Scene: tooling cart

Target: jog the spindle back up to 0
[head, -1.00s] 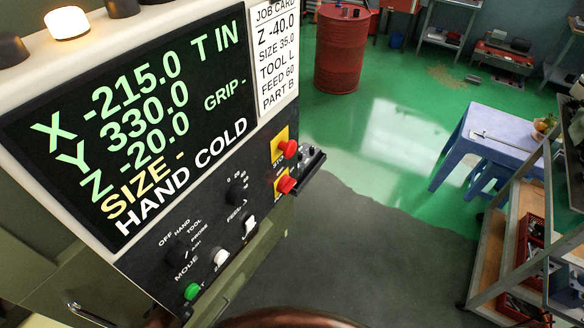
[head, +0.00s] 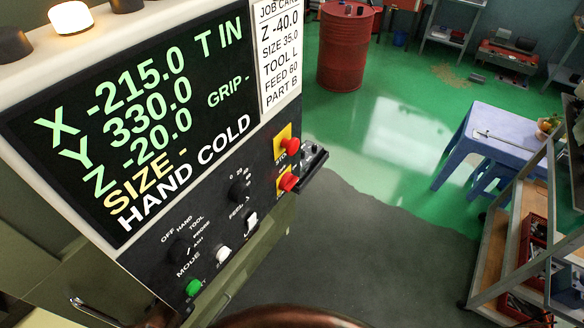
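The machine's control panel (head: 150,243) fills the left of the head view, tilted. Its screen (head: 225,52) reads X -215.0, Y 330.0, Z -20.0, T IN, GRIP -, SIZE -, HAND COLD. Below are the mode knob (head: 180,251), feed knob (head: 239,191), a green button (head: 193,288), a white button (head: 223,254) and a white switch (head: 250,221). The spindle is not visible. Neither of my grippers is in view.
A job card (head: 282,50) beside the screen reads Z -40.0, SIZE 35.0, TOOL L, FEED 60, PART B. A red barrel (head: 347,48), a blue table (head: 507,127) and a shelf rack (head: 497,259) stand to the right. The green floor (head: 400,130) between is clear.

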